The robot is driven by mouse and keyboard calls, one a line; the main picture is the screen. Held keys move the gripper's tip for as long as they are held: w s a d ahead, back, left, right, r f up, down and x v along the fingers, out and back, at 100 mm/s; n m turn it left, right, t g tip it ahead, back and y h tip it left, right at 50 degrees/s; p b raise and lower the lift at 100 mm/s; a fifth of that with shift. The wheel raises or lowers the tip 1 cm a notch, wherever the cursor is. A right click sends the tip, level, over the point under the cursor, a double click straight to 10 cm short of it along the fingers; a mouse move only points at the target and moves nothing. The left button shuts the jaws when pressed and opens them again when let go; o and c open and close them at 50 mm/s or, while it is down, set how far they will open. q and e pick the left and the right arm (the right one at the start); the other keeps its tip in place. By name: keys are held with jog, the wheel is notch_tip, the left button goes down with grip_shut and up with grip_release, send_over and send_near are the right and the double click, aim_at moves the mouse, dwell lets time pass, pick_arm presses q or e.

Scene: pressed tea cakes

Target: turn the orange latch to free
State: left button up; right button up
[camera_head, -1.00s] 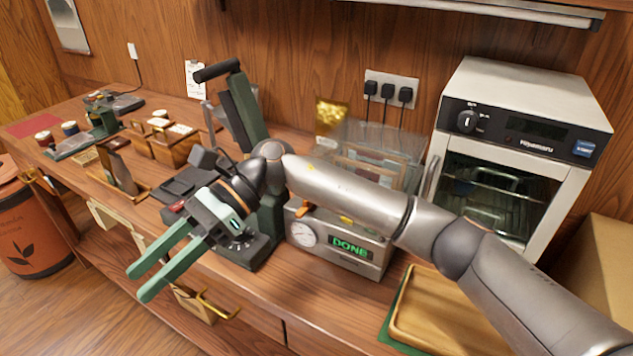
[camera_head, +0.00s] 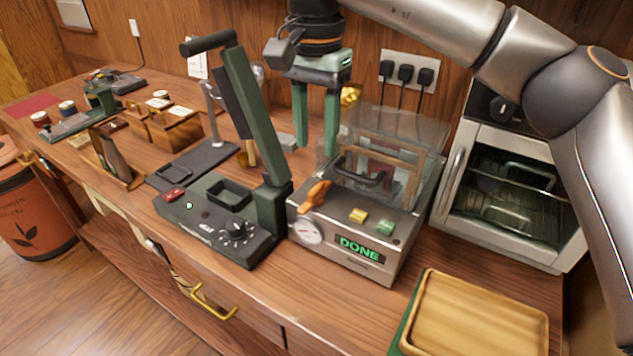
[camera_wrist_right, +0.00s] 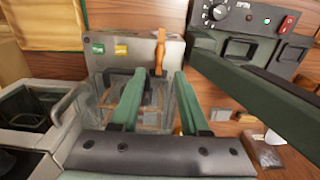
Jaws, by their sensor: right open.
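The orange latch (camera_head: 314,194) sits on the top left of a metal machine (camera_head: 345,262) with a gauge and a display reading DONE. In the right wrist view the latch (camera_wrist_right: 160,52) shows at the machine's edge, beyond my fingertips. My right gripper (camera_head: 315,150) is open and empty, fingers pointing down, above and behind the latch in the head view. It also shows in the right wrist view (camera_wrist_right: 156,88), its green fingers apart and not touching the latch. My left gripper is not in view.
A dark green press (camera_head: 250,115) with a raised lever stands just left of the machine. A clear box (camera_head: 400,130) with a handle sits behind the latch. A wooden tray (camera_head: 480,315) lies at front right, and an oven (camera_head: 515,185) stands at the right.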

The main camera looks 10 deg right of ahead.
aim_at(316, 187)
notch_tip(316, 187, down, 9)
jog(key=shift+f, duration=0.1)
dwell(0.3)
grip_shut()
dwell(0.5)
